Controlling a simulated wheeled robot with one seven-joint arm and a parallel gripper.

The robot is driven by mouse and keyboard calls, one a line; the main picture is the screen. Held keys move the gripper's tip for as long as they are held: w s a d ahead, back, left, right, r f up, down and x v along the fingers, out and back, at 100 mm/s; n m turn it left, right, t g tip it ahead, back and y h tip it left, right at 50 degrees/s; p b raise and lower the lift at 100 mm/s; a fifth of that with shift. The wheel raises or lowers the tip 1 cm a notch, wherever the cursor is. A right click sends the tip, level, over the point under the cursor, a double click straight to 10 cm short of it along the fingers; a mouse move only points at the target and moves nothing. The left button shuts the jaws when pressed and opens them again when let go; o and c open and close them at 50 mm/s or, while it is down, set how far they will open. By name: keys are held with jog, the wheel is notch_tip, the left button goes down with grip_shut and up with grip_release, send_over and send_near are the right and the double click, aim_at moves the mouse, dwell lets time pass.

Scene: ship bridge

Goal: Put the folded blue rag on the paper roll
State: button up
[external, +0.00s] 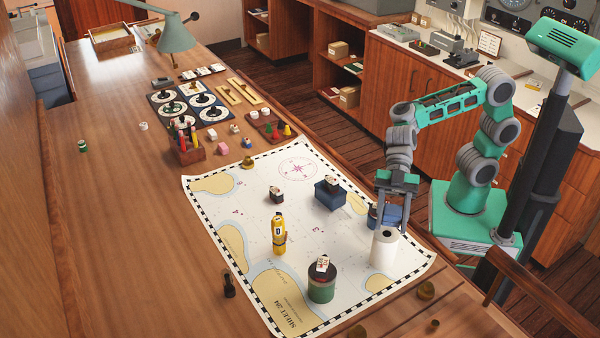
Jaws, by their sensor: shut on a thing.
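The white paper roll (383,250) stands upright near the right edge of the sea chart, its dark core hole showing on top. My gripper (392,213) points down just behind the top of the roll, as seen from this camera. It is shut on a blue thing (377,215), which appears to be the folded blue rag. The roll's top hides the lower part of the gripper and some of the rag. I cannot tell from this view whether the rag touches the roll.
On the chart (355,280) stand a green tin (321,289) with a small pale item on top, a yellow bottle (279,236), a dark blue box (330,197) and a small dark block (277,195). The table's left side is mostly clear.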

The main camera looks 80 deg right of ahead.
aim_at(386, 238)
jog(key=f, duration=0.4)
jog(key=shift+w+a+p, duration=0.2)
jog(key=shift+a+p, duration=0.1)
jog(key=shift+p, duration=0.1)
jog(key=shift+f+b, duration=0.2)
jog(key=shift+b, duration=0.1)
jog(key=o, duration=1.4)
jog(key=shift+c, duration=0.2)
jog(key=shift+r, duration=0.15)
jog(key=shift+d+r, duration=0.15)
jog(key=shift+d, duration=0.1)
jog(key=v, duration=1.1)
jog(key=shift+d+r+b, duration=0.2)
jog(key=shift+d+b, duration=0.05)
jog(key=shift+b, duration=0.2)
